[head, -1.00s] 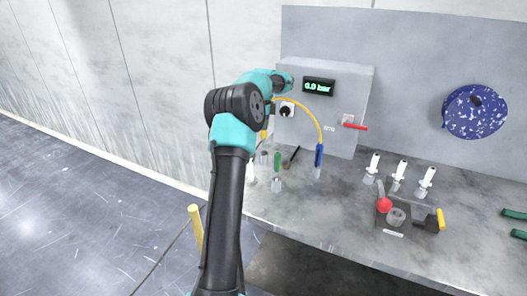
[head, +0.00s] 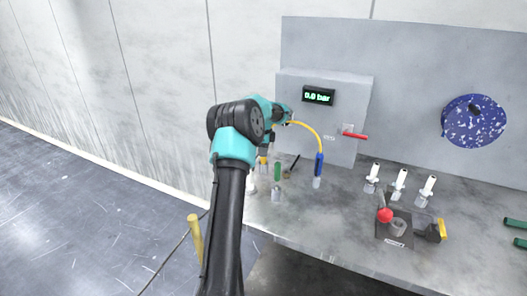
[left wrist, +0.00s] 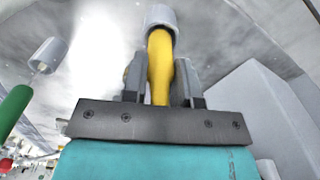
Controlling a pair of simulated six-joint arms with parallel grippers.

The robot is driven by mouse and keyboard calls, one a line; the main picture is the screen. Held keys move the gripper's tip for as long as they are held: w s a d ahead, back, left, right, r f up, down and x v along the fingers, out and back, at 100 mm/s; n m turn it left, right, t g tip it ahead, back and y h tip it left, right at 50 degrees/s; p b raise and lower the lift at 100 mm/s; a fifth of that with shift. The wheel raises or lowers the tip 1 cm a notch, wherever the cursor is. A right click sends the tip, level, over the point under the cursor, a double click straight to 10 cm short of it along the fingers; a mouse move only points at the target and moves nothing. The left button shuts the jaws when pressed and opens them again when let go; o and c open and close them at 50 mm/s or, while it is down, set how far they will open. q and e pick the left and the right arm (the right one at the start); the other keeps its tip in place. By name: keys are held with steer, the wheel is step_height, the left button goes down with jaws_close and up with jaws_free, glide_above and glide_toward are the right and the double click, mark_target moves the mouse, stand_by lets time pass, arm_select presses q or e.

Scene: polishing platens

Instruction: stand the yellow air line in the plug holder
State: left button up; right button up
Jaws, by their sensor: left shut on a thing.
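My left gripper (head: 263,150) is shut on the yellow air line's yellow end; in the left wrist view its fingers (left wrist: 161,88) lie either side of the yellow piece (left wrist: 160,65). The far end of that piece meets a pale grey cup (left wrist: 161,17); I cannot tell how deep it sits. In the head view a bit of yellow (head: 263,160) shows just above a grey holder cup (head: 263,169), partly behind my arm. A yellow hose (head: 309,129) arcs from behind my arm to a blue plug (head: 319,165) standing upright in its own cup (head: 316,183). My right gripper is not in view.
A green plug (head: 277,170) stands in a cup (head: 276,194) close by. The wall box has a display (head: 318,96) reading 0.0 bar and a red lever (head: 355,135). White bottles (head: 399,179) and a red-knobbed fixture (head: 385,215) stand to the right.

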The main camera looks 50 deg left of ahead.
arm_select(q)
steer(key=shift+f, duration=0.2)
steer(key=o, duration=0.9)
steer(key=shift+o, duration=0.2)
steer(key=shift+r, duration=0.1)
step_height(320, 180, up, 12)
steer(key=shift+r, duration=0.1)
stand_by(0.4)
